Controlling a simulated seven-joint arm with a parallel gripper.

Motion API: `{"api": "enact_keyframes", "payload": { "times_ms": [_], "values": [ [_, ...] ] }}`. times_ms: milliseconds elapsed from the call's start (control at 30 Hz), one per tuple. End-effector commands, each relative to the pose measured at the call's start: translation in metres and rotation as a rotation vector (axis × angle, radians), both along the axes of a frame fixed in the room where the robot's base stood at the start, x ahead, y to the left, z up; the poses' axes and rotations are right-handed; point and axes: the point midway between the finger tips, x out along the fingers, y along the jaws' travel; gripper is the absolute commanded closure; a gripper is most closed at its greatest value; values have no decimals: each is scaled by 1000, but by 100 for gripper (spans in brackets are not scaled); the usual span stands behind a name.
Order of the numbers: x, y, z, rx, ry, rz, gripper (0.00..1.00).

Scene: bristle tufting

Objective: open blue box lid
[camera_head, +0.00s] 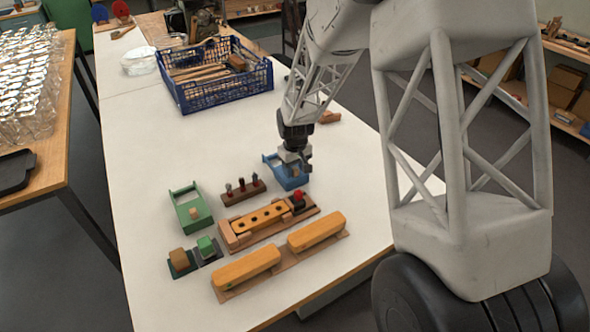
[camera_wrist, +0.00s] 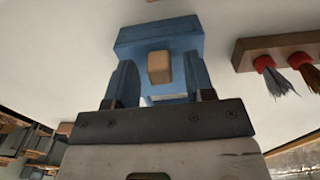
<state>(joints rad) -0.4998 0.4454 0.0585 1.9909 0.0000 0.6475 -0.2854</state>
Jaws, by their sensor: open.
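The blue box (camera_head: 283,176) stands on the white table, right of the bristle block. In the wrist view the blue box (camera_wrist: 160,35) is straight ahead, with a small wooden knob (camera_wrist: 159,67) on its lid. The lid looks shut, though part of it is hidden. My gripper (camera_head: 302,163) is just above the box, open, pointing down at it. In the wrist view the knob appears ahead of the gripper, roughly centred. I cannot tell whether the fingers touch it.
A brown block with bristle tufts (camera_head: 243,191), a drilled block in a wooden fixture (camera_head: 264,218) and two yellow-orange bars (camera_head: 316,231) lie nearby. A blue crate (camera_head: 213,75) stands at the back.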

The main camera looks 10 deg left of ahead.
Motion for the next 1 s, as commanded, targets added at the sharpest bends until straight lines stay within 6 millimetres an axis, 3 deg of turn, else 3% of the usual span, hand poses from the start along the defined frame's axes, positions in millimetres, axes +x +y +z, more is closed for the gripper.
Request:
{"api": "enact_keyframes", "payload": {
  "times_ms": [467, 767, 1000],
  "values": [
    [0, 0, -6, 1, -1, 0, 53],
    [0, 0, -6, 1, -1, 0, 99],
    [1, 1, -6, 1, -1, 0, 100]
  ]
}}
